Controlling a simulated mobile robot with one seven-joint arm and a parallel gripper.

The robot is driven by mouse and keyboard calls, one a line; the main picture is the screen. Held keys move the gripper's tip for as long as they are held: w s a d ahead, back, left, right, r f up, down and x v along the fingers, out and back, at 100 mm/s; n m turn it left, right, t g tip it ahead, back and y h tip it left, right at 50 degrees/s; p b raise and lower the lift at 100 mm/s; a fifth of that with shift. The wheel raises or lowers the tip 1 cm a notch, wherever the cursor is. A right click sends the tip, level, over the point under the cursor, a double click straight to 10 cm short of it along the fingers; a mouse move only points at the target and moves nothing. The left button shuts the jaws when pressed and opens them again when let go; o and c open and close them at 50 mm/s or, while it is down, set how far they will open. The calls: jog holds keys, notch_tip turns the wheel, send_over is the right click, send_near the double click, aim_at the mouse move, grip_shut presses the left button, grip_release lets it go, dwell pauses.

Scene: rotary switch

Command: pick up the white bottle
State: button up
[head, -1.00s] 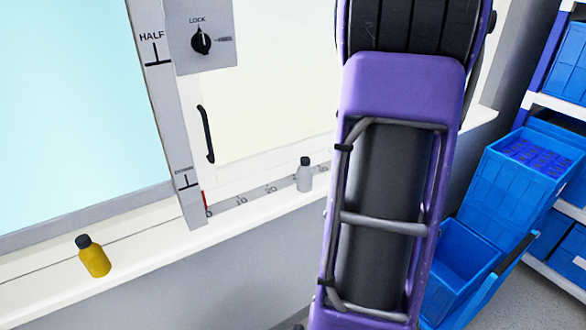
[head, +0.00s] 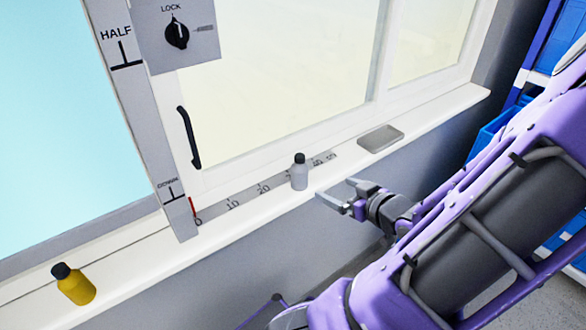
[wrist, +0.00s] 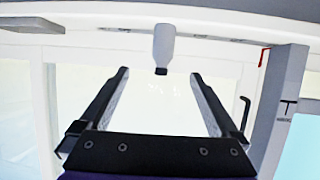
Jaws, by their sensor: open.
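The white bottle (head: 299,174), pale grey-white with a black cap, stands upright on the window sill beside the printed scale. My gripper (head: 341,196) is open and empty, just to the right of the bottle and a little lower in the head view, apart from it. In the wrist view the picture is upside down, and the bottle (wrist: 163,46) hangs cap-down at the top middle. There it lies beyond and between my two open fingers (wrist: 158,82), not touching either.
A yellow bottle (head: 73,284) with a black cap stands at the left of the sill (head: 235,228). A grey tray (head: 380,139) lies on the sill to the right. A rotary switch (head: 177,33) and black handle (head: 188,137) are above. Blue bins (head: 492,132) stand at right.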

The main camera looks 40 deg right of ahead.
aim_at(304, 175)
jog(key=b+x, duration=0.4)
jog(key=x, duration=0.7)
jog(key=shift+a+b, duration=0.15)
jog(key=shift+b, duration=0.25)
jog(key=x, duration=0.1)
jog(key=b+x, duration=0.1)
jog(key=x, duration=0.1)
jog(key=b+x, duration=0.1)
jog(key=x, duration=0.1)
jog(key=shift+w+a+f, duration=0.15)
jog(key=shift+w+a, duration=0.1)
jog(key=shift+w+d, duration=0.1)
jog(key=shift+w, duration=0.3)
jog(key=c, duration=1.5)
